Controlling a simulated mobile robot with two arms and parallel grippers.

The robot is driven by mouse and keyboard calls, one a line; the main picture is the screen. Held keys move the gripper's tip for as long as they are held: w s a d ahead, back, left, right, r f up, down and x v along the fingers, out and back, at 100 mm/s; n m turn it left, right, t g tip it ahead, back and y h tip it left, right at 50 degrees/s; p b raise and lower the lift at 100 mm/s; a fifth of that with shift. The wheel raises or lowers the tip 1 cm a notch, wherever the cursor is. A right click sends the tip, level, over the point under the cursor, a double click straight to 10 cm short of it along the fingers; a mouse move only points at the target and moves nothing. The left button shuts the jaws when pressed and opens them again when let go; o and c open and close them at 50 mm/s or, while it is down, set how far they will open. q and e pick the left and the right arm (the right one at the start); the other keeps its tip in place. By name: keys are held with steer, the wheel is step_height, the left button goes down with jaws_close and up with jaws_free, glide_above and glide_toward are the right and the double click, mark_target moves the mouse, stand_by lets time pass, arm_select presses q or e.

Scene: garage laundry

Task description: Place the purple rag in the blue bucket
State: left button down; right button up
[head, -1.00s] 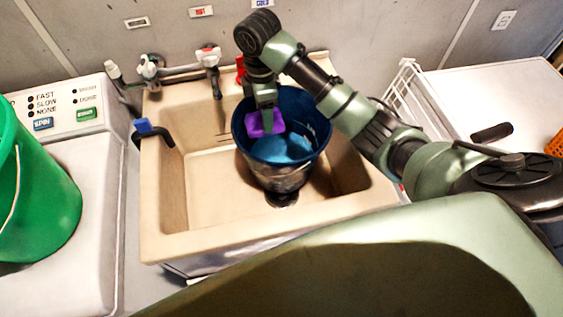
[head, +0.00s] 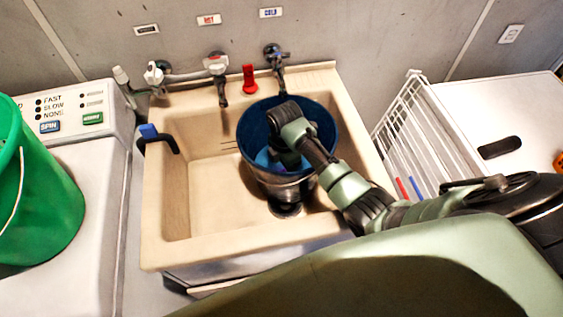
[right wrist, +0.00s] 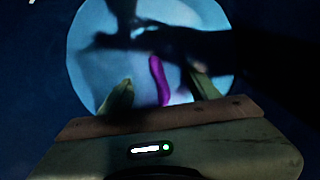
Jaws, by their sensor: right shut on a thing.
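The blue bucket (head: 250,125) stands in the beige sink, with its mouth facing up. My right arm reaches down into it in the head view, and the arm hides the right gripper and most of the bucket's inside. In the right wrist view my right gripper (right wrist: 160,88) is inside the bucket, above its round light blue bottom (right wrist: 95,65). The purple rag (right wrist: 159,80) shows as a thin strip between the two fingertips, and the gripper is shut on it. I cannot tell whether the rag touches the bottom. My left gripper is not in view.
The beige sink (head: 205,254) has free room left of the bucket. Taps (head: 215,70) line its back edge, and a red bottle-like item (head: 249,78) stands there. A green bucket (head: 45,210) sits on the washer at left. A white wire rack (head: 405,130) stands at right.

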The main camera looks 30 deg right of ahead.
steer(key=shift+w+f, duration=0.1)
steer(key=shift+f, duration=0.65)
steer(key=w, duration=0.1)
steer(key=w+d, duration=0.1)
steer(key=w, duration=0.1)
steer(key=shift+w, duration=0.2)
steer(key=shift+w+f, duration=0.2)
steer(key=shift+f, duration=0.4)
steer(key=shift+f, duration=0.1)
steer(key=o, duration=1.4)
steer(key=shift+c, duration=0.2)
